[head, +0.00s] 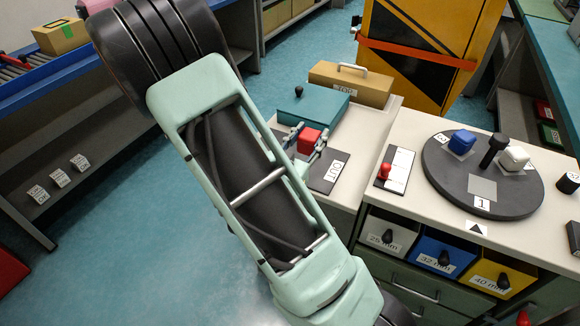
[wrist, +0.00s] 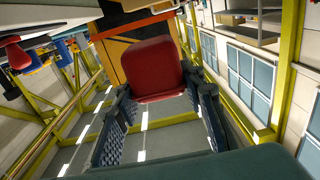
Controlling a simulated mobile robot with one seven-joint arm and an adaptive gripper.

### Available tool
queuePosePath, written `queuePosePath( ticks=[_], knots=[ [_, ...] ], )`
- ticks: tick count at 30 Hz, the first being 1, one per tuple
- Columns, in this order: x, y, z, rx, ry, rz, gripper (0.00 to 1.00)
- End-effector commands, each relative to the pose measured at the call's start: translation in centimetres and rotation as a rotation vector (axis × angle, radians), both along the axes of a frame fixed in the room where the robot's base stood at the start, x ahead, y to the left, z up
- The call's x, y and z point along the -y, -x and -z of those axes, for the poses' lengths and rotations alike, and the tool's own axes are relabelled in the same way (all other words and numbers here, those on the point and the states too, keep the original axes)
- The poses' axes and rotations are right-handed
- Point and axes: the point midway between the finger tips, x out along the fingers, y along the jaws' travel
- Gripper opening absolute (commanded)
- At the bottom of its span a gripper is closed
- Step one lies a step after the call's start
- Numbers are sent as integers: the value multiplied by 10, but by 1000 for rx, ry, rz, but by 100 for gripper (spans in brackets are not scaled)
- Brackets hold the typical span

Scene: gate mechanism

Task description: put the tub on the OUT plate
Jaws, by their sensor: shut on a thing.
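The red tub (head: 309,141) is held between the two fingers of my gripper (head: 304,143). The tub also shows in the wrist view (wrist: 153,68), upright-looking, with a finger on each side. The dark OUT plate (head: 325,177) lies on the left, lower part of the counter, with its white OUT label at its right edge. In the head view the tub and fingers overlap the plate's far part. I cannot tell whether the tub touches the plate or is above it. My arm hides the plate's near left part.
A teal box (head: 313,106) and a tan toolbox (head: 350,83) stand just behind. A red-handled slider (head: 392,170) is to the right. A dark turntable (head: 440,180) carries a blue tub (head: 461,142), a white tub (head: 514,157) and a black knob (head: 492,150).

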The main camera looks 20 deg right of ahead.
Motion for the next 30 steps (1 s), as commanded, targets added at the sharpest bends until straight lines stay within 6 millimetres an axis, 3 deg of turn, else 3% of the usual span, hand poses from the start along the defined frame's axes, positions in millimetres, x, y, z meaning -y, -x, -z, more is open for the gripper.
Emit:
queuePosePath(
  ticks=[5,23,30],
  knots=[
    [10,4,7,3,-1,24,10],
    [10,-18,19,5,-2,24,10],
    [11,-68,37,0,1,24,10]
  ],
)
